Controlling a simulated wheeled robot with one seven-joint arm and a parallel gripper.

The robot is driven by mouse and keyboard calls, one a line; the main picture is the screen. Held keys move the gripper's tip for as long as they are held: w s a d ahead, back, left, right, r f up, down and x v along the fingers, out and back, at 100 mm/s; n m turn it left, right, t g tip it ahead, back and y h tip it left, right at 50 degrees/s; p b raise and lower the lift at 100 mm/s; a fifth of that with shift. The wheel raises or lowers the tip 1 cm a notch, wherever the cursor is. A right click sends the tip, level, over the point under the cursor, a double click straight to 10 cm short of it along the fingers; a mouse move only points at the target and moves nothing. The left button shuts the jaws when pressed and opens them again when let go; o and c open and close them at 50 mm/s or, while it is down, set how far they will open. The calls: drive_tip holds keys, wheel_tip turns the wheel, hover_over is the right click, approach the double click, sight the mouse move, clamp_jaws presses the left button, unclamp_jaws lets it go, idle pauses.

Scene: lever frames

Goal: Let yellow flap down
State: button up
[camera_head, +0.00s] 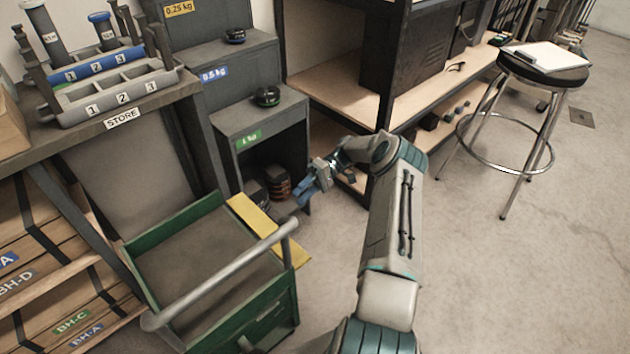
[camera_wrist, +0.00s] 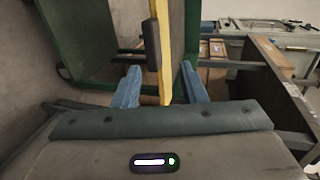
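The yellow flap (camera_head: 268,229) lies along the right edge of the green cart (camera_head: 190,220), sticking outward from it. In the wrist view the flap (camera_wrist: 166,55) shows nearly edge-on, with a dark block (camera_wrist: 152,45) on its left face. My gripper (camera_head: 303,196) is just beyond the flap's far right side in the head view. In the wrist view my gripper (camera_wrist: 160,92) is open, its two blue fingers spread apart. The flap's near end lies in the gap between them in the picture, with space on both sides. The flap's hinge is not clear.
The cart's grey handle bar (camera_head: 225,275) crosses in front of the flap. A grey stepped cabinet (camera_head: 245,125) with dark weights stands behind my gripper. A wooden shelf unit (camera_head: 335,80) is behind my arm. A stool (camera_head: 540,75) stands right; the floor there is mostly clear.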

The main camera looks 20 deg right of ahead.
drive_tip(key=shift+v, duration=2.8)
drive_tip(key=shift+f, duration=0.1)
drive_tip(key=shift+c, duration=0.4)
